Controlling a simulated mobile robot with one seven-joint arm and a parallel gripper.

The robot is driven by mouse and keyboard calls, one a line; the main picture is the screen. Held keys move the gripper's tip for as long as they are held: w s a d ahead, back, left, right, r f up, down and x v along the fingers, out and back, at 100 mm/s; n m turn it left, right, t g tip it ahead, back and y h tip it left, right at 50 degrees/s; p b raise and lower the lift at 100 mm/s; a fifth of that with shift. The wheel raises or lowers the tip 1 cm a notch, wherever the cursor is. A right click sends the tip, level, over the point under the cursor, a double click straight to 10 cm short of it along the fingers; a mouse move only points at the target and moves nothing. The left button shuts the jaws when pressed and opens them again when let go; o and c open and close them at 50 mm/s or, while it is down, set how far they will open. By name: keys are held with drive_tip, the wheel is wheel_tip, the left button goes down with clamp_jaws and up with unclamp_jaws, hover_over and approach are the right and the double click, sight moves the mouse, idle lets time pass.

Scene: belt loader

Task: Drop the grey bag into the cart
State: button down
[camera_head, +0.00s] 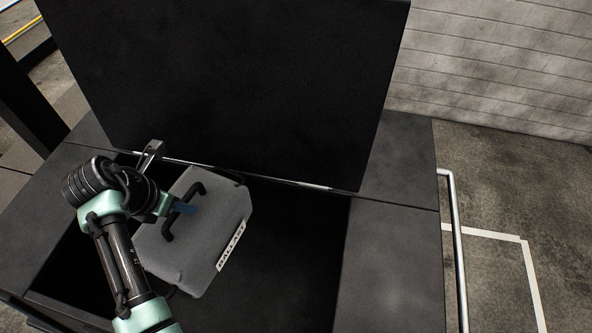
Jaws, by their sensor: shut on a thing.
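The grey bag (222,226) has a dark handle and a white label reading "BALLAST". It hangs at the left part of the cart's dark opening. My gripper (184,208) is at the bag's dark handle and is shut on it; the fingertips are partly hidden by the handle. The cart (393,265) is dark, with an open top and a raised black lid (225,75) behind the opening. I cannot tell how far the bag is above the cart's floor, which is lost in shadow.
A metal latch (150,153) sticks up at the lid's lower left, close to my wrist. A metal rail (455,245) runs along the cart's right side. The opening right of the bag looks empty. A pale block wall (495,65) stands behind.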

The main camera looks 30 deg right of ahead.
sight(187, 216)
drive_tip(key=shift+w+f+b, duration=0.1)
drive_tip(key=shift+f+b, duration=1.6)
drive_tip(key=shift+b, duration=0.35)
drive_tip(key=c, duration=0.7)
unclamp_jaws()
drive_tip(key=shift+s+f, duration=0.25)
drive_tip(key=shift+f, duration=0.15)
drive_tip(key=b+v, duration=0.2)
drive_tip(key=v, duration=1.1)
drive_tip(key=shift+w+r, duration=0.1)
drive_tip(key=shift+r, duration=0.2)
